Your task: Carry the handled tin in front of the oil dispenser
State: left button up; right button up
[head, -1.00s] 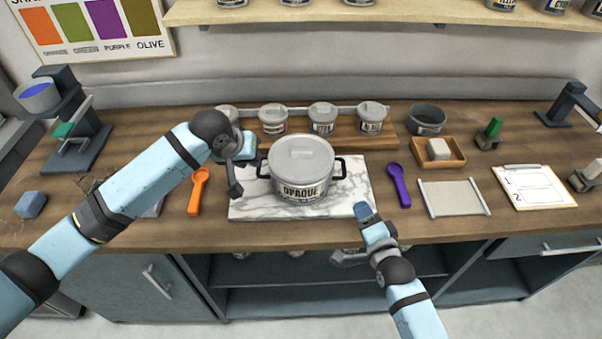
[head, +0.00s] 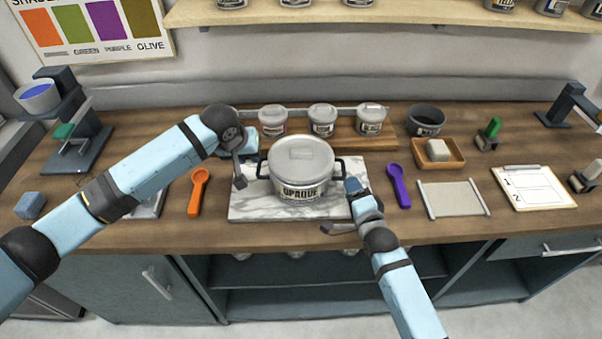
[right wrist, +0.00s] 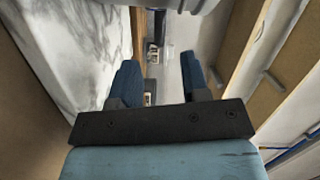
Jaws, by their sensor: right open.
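The handled tin (head: 300,160) is a grey lidded pot labelled OPAQUE with two dark side handles. It stands upright on the marble slab (head: 245,208). My left gripper (head: 251,142) is beside the tin's upper left, close to the left handle; its fingers are too small and partly hidden to tell open from shut. My right gripper (head: 353,186) is open and empty, just below the right handle; its two blue fingers show apart in the right wrist view (right wrist: 158,78). No thing is clearly marked as the oil dispenser; a dark stand with a blue-filled cup (head: 38,96) is at the far left.
An orange spoon (head: 197,192) lies left of the slab, a purple spoon (head: 398,186) right of it. Small tins (head: 322,120) stand on a wooden rack behind. A dark bowl (head: 427,119), wooden tray (head: 459,161), mat (head: 453,199) and clipboard (head: 533,188) are to the right.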

aim_at(259, 166)
pick_arm(q)
jog(key=x, duration=0.8)
pick_arm(e)
jog(key=x, duration=0.8)
jog(key=shift+w, duration=0.1)
pick_arm(q)
grip_shut()
pick_arm(e)
jog(key=c, duration=0.5)
grip_shut()
jog(key=shift+f, duration=0.1)
jog(key=shift+f, duration=0.2)
pick_arm(q)
jog(key=shift+w+r, duration=0.1)
jog(key=shift+r, duration=0.1)
pick_arm(e)
jog(key=shift+r, duration=0.25)
